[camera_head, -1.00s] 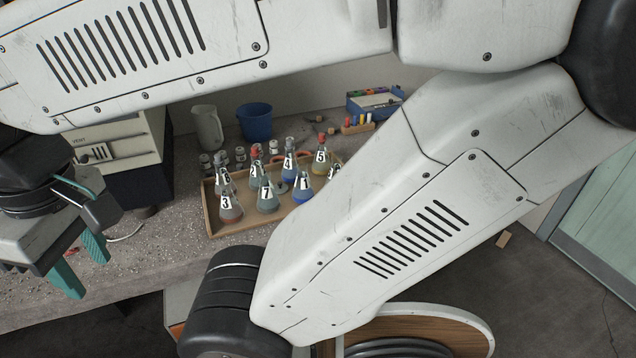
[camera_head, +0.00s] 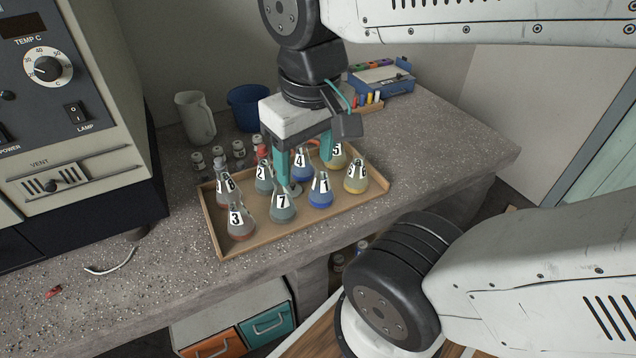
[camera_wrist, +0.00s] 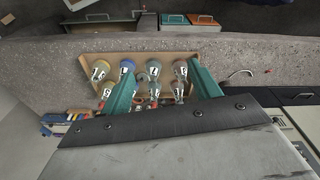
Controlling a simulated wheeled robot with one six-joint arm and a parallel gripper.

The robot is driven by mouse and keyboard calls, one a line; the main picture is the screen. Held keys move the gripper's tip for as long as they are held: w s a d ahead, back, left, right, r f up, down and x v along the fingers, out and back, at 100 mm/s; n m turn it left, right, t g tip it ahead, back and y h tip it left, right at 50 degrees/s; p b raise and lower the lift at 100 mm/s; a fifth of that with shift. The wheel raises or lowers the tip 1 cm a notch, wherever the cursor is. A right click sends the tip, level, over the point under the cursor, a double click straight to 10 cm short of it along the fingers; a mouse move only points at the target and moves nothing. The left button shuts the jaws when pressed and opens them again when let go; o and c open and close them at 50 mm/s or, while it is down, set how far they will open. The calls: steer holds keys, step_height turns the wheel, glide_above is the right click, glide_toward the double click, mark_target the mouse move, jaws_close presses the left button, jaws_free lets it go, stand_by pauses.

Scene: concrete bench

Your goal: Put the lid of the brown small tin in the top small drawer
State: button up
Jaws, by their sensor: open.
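I cannot make out a brown small tin in either view. A small grey disc (camera_head: 294,189) lies among the flasks in the tray; I cannot tell whether it is the lid. My gripper (camera_head: 304,166) is open over the tray, its teal fingers pointing down among the flasks. It looks empty. In the wrist view its fingers (camera_wrist: 162,90) are spread apart over the flasks. Below the bench are an orange drawer front (camera_head: 215,344) and a teal one (camera_head: 267,325), both looking shut; I cannot tell which is the top small drawer.
The wooden tray (camera_head: 236,246) holds several numbered flasks close to my fingers. Small jars (camera_head: 239,150), a jug (camera_head: 195,118) and a blue bucket (camera_head: 249,107) stand behind. An instrument (camera_head: 90,90) stands at the left. The bench at right (camera_head: 450,130) is clear.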

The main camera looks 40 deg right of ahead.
steer(key=w+d+f+m+h, duration=0.2)
steer(key=w+d+f+m, duration=0.25)
steer(key=w, duration=0.35)
steer(key=m, duration=1)
glide_above(293, 185)
steer(key=a, duration=0.1)
steer(key=shift+n+g, duration=0.25)
steer(key=shift+g, duration=0.05)
steer(key=a+x, duration=0.1)
steer(key=x, duration=0.7)
steer(key=s+a+f+x, duration=0.1)
steer(key=a+x, duration=0.1)
steer(key=x, duration=0.6)
steer(key=s+a+x, duration=0.1)
steer(key=a+x, duration=0.1)
steer(key=x, duration=0.6)
steer(key=shift+a+f, duration=0.2)
steer(key=shift+f, duration=0.25)
steer(key=shift+h, duration=0.3)
steer(key=shift+x, duration=2.6)
steer(key=shift+w+a, duration=0.1)
steer(key=shift+w, duration=0.05)
steer(key=c, duration=0.8)
step_height(293, 185, up, 10)
